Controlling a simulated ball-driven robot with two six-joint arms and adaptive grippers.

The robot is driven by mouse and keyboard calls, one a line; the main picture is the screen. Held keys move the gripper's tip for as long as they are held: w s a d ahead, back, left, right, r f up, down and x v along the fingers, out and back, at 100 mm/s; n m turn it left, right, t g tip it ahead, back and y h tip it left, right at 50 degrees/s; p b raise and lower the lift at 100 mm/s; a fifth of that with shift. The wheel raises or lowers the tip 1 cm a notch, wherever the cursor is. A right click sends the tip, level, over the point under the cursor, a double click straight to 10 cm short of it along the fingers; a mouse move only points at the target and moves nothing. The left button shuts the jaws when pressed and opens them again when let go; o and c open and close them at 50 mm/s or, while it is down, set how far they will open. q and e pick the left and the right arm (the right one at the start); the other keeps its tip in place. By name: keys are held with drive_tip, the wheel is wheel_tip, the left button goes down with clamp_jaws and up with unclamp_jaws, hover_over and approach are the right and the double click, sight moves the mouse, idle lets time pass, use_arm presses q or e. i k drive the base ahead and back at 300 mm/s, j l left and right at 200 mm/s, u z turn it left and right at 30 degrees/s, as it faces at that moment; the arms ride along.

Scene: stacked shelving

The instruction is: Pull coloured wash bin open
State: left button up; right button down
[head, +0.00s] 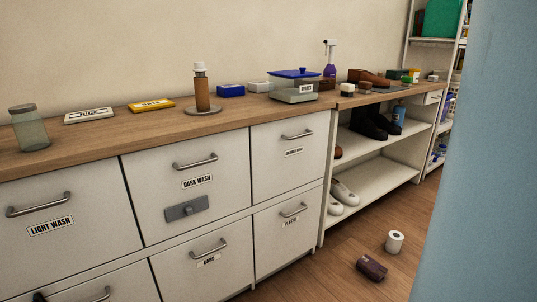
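The coloured wash bin (280,172) is the white upper front at the right end of the counter unit, with a metal bar handle (297,135) and a small label too small to read surely. Its front sits flush with its neighbours, so it looks closed. The dark wash bin (165,182) is to its left and the light wash bin (60,245) further left. The plastic bin (280,240) is below it.
A wooden countertop (140,133) carries jars, packets and a blue-lidded container (294,85). An open shoe shelf (375,180) stands to the right. A white roll (394,242) and a dark maroon item (371,268) lie on the floor. A pale blue surface (490,170) blocks the right side.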

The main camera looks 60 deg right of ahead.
sight(286, 154)
drive_tip(key=z, duration=2.05)
